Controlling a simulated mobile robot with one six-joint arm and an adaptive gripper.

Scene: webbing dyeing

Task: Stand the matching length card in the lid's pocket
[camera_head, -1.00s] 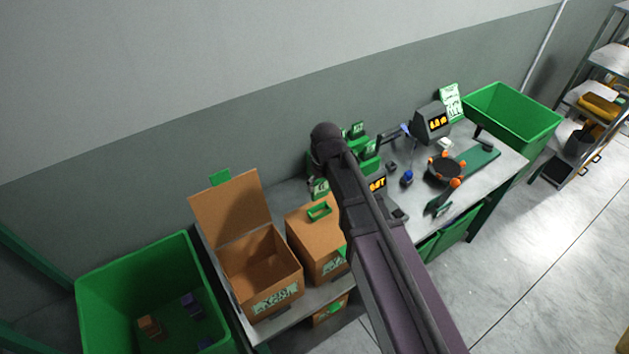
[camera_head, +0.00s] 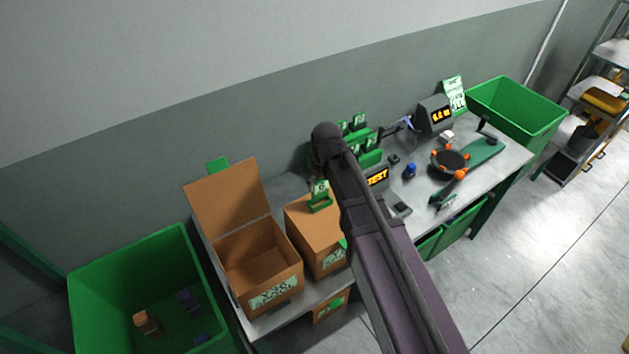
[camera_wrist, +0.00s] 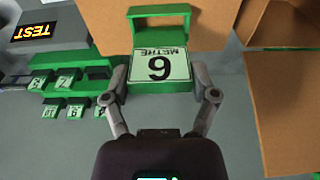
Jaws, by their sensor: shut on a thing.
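The length card (camera_wrist: 160,62), green with a white label reading "6 METRE", is in my gripper (camera_wrist: 160,80). My gripper is shut on it, one finger at each side edge. In the wrist view the card's far end is at the green pocket (camera_wrist: 137,12). In the head view the card (camera_head: 320,187) stands over the pocket (camera_head: 321,207) on the closed carton's lid (camera_head: 302,220). I cannot tell how deep it sits. Other cards (camera_wrist: 68,81) stand in a green rack (camera_head: 371,158).
An open carton (camera_head: 225,205) with its flap raised stands left of the closed carton (camera_head: 327,262). A green bin (camera_head: 95,290) is at far left. A "TEST" display (camera_head: 377,177) stands right, close to my arm. Tools lie on the bench further right.

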